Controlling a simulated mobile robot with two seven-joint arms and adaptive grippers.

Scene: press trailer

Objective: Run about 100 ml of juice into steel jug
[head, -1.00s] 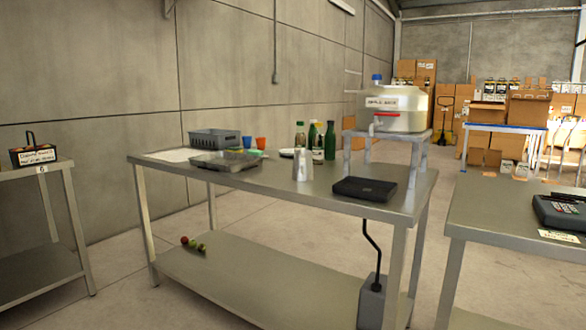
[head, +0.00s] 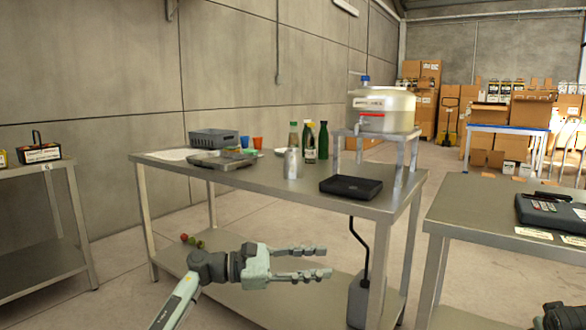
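The steel jug (head: 291,163) stands upright on the steel table (head: 262,184), left of a black flat scale-like device (head: 350,187). The juice container (head: 384,110), a pale translucent tank with a blue cap and a red tap (head: 367,114), stands on a grey stand (head: 402,141) at the table's right end. My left gripper (head: 318,262) is open and empty, in front of the table and below its top, with its fingers pointing right. A dark part of my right arm shows at the lower right edge; its fingers cannot be made out.
Several bottles (head: 309,142), orange cups (head: 257,142), a grey crate (head: 213,141) and a tray (head: 222,159) stand farther back on the table. A second table (head: 470,205) at right holds a dark device (head: 550,214). Floor shows between the tables.

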